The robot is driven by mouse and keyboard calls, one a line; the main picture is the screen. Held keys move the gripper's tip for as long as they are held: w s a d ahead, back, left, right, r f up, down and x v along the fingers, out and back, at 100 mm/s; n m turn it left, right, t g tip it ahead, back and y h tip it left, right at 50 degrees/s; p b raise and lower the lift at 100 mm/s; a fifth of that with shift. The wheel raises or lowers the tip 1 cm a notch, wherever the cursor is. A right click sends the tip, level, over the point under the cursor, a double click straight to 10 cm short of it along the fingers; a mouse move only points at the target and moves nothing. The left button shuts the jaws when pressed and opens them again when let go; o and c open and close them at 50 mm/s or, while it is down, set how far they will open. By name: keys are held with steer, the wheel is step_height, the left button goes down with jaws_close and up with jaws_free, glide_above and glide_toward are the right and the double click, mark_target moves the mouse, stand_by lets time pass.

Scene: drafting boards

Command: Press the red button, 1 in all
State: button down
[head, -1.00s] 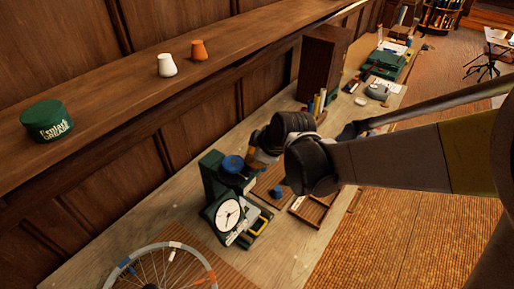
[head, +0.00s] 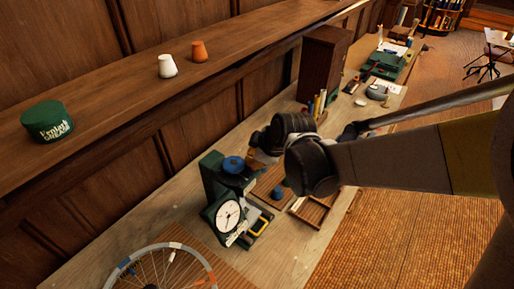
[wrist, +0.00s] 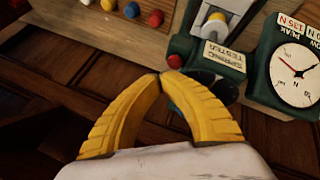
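In the wrist view a small red button (wrist: 175,61) sits on the end of the green spring tester (wrist: 182,48), beside its label. My gripper (wrist: 158,75) has two yellow ribbed fingers with their tips together and nothing visible between them. The tips are just beside the button; I cannot tell whether they touch it. There my dark wrist hides most of the gripper and the button is not visible.
A tray with coloured knobs, including a red one (wrist: 155,18), lies near the tester. A spoked wheel (head: 212,272) lies at the front of the bench. A dark wooden cabinet (head: 322,65) stands behind. The shelf holds a green grease tin (head: 46,120) and two small cups.

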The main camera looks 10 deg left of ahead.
steer(key=shift+f, duration=0.15)
steer(key=shift+f+b, duration=0.3)
steer(key=shift+b, duration=0.15)
steer(key=shift+s+d+f+b, duration=0.1)
steer(key=shift+s+f+b, duration=0.05)
steer(key=shift+f+b, duration=0.55)
stand_by(1.1)
steer(key=shift+r+p, duration=0.8)
steer(key=shift+r, duration=0.2)
steer(key=shift+r, duration=0.1)
steer(key=shift+r+p, duration=1.85)
steer(key=shift+r, duration=0.65)
